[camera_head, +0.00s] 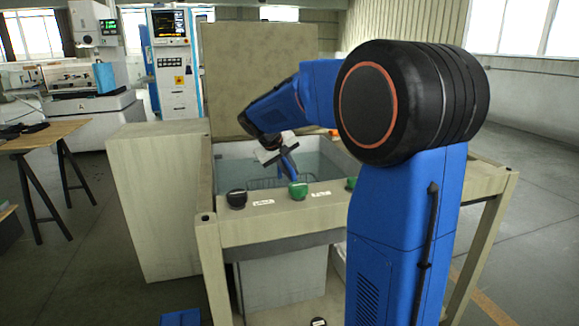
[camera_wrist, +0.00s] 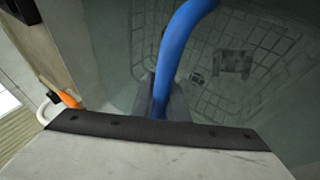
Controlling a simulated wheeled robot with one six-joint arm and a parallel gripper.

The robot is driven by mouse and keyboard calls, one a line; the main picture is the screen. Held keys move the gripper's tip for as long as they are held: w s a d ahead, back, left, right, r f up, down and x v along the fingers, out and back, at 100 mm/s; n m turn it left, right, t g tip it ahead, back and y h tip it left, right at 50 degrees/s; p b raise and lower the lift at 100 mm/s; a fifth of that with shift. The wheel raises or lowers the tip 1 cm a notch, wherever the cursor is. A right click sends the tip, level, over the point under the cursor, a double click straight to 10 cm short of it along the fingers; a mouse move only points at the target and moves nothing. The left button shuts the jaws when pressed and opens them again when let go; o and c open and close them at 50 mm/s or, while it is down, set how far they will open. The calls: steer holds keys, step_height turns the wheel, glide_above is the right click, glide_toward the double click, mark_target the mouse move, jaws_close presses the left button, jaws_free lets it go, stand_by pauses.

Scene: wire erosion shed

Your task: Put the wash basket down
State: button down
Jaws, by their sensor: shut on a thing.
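My gripper (camera_head: 281,163) reaches down into the open tank (camera_head: 235,150), and in the wrist view its jaws (camera_wrist: 160,98) are shut on the blue handle (camera_wrist: 183,35) of the wash basket. The basket is a wire mesh one (camera_wrist: 205,48), below the jaws inside the tank. A flat grey metal part (camera_wrist: 233,64) and a smaller piece (camera_wrist: 195,79) lie in it. In the head view only some basket wires (camera_head: 257,183) show above the front wall. I cannot tell whether the basket touches the tank floor.
A black knob (camera_head: 236,199) and a green knob (camera_head: 298,190) sit on the tank's front ledge; another green one is partly behind my arm. A raised lid (camera_head: 250,75) stands behind the tank. A beige cabinet (camera_head: 155,200) is at its left. In the wrist view, an orange-and-white object (camera_wrist: 68,99) is at left.

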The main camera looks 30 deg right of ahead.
steer(key=shift+f, duration=2.15)
steer(key=c, duration=1.7)
jaws_free()
steer(key=shift+f, duration=0.1)
steer(key=shift+c, duration=0.2)
steer(key=v, duration=1.2)
